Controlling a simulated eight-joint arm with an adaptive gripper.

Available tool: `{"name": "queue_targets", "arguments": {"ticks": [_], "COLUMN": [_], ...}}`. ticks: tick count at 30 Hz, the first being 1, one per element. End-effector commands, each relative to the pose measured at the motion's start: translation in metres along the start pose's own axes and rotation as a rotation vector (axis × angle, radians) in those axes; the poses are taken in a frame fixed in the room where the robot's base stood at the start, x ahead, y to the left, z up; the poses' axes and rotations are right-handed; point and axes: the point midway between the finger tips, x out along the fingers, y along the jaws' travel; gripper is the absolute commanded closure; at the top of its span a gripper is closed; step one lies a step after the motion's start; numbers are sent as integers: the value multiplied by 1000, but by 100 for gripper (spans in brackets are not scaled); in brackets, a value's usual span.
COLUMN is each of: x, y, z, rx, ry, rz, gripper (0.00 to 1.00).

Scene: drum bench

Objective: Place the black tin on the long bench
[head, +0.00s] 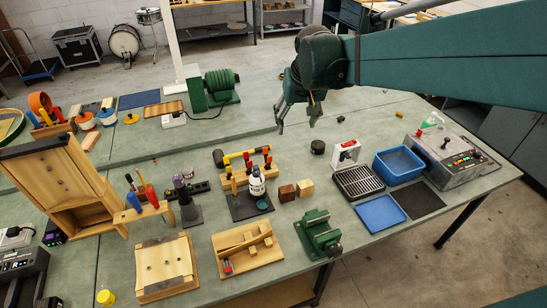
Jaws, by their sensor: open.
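The black tin (318,147) is a small dark round tin standing on the green bench top (365,122), left of a small white-framed device with a red part. I take this tin to be the one named. My gripper (297,126) is open and empty. It hangs fingers down, above and slightly left of the tin in the head view, apart from it. Another green bench top (130,152) runs behind, with a seam between the two. Which of them is the long bench I cannot tell.
Right of the tin are the white-framed device (346,153), a black rack (358,182), a blue bin (398,166) and a grey control box (455,160). Wooden blocks (304,187) and a hammer rack (262,183) stand nearer. Bench around the tin's far side is clear.

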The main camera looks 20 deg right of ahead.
Motion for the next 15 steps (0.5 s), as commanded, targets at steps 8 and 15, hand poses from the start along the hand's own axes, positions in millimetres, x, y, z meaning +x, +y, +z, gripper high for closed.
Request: {"name": "queue_targets", "arguments": {"ticks": [8, 15], "x": [-25, -40], "y": [-19, -32], "z": [47, 88], "rx": [-42, -76], "ry": [56, 105], "rz": [-15, -29], "gripper": [43, 43]}}
